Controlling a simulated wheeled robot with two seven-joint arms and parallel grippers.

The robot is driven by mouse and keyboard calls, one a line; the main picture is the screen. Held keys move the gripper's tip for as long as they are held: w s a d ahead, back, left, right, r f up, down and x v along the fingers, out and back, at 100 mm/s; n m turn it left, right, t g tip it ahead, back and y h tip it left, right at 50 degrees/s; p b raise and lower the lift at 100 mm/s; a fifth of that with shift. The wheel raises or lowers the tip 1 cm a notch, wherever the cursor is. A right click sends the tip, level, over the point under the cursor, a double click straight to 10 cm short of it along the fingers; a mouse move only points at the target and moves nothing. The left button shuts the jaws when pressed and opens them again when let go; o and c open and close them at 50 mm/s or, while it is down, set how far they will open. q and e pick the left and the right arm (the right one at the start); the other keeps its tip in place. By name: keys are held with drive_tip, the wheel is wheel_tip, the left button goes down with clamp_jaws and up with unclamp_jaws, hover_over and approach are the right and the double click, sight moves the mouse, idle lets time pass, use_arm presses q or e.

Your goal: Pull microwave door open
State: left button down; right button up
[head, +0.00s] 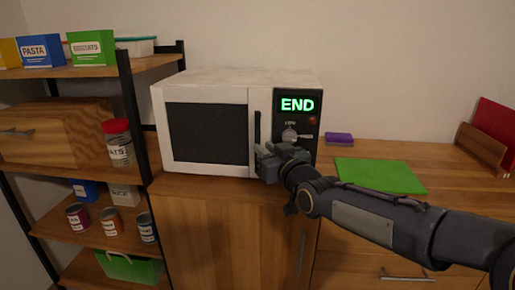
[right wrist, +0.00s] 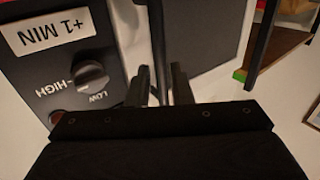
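The white microwave (head: 235,78) stands on the wooden counter with its door (head: 208,133) closed. Its dark vertical handle (head: 257,128) is at the door's right edge, beside the control panel. My right gripper (head: 266,158) is at the lower part of the handle in the head view. In the right wrist view, the fingers of my right gripper (right wrist: 161,84) are apart, with the handle (right wrist: 157,35) running between them. I cannot tell whether either finger touches it. The green "END" display (head: 297,104) is lit. My left gripper is not in view.
A shelf unit (head: 125,85) with boxes, jars and cans stands left of the microwave. A green mat (head: 380,176) and a purple sponge (head: 339,139) lie on the counter to the right. The space in front of the door is clear apart from my right arm.

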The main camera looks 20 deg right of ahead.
drive_tip(key=w, duration=0.5)
drive_tip(key=shift+a, duration=0.1)
drive_tip(key=shift+s, duration=0.1)
drive_tip(key=shift+c, duration=0.2)
clamp_jaws()
